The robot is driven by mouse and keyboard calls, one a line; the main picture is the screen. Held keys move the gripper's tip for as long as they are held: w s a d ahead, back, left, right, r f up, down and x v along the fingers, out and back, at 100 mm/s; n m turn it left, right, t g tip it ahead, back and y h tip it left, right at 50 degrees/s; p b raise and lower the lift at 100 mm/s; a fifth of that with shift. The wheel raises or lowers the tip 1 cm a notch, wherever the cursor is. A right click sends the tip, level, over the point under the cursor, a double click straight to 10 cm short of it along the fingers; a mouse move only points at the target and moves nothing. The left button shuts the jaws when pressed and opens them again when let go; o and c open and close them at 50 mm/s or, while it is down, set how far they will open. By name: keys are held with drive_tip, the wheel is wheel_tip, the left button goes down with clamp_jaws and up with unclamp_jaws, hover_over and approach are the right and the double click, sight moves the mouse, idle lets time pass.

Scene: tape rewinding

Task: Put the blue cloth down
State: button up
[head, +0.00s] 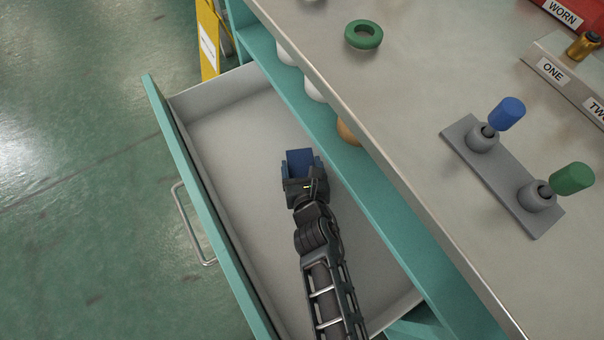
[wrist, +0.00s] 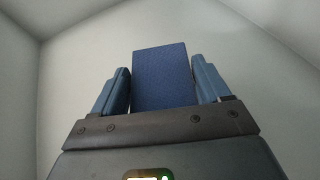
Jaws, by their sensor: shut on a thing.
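The blue cloth (head: 300,157) shows as a dark blue folded block at the tip of my gripper (head: 301,168), inside the open drawer (head: 225,118). In the wrist view, the cloth (wrist: 162,76) sits between the two fingers of my gripper (wrist: 163,85), which is shut on it. The pale drawer walls and floor surround it in that view. I cannot tell whether the cloth touches the drawer floor.
The teal drawer front with a metal handle (head: 188,225) is at the left. The workbench top (head: 420,80) overhangs at the right, holding a green ring (head: 363,35) and a grey block with blue (head: 507,113) and green (head: 572,178) knobs. Round items sit on the shelf below. The drawer floor looks bare.

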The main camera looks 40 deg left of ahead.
sight(302, 173)
drive_tip(key=shift+f+b, duration=1.3)
drive_tip(key=shift+f, duration=0.3)
drive_tip(key=shift+f, duration=0.15)
drive_tip(key=o, duration=1)
drive_tip(key=shift+r, duration=0.2)
drive_tip(key=shift+s+d+r+p, duration=0.15)
drive_tip(key=shift+s+d+p, duration=0.05)
drive_tip(key=shift+d+p, duration=0.1)
drive_tip(key=p+v, duration=0.5)
drive_tip(key=v, duration=0.5)
drive_tip(key=shift+s+r, duration=0.1)
drive_tip(key=shift+s+d+r, duration=0.15)
drive_tip(key=shift+s+d, duration=0.2)
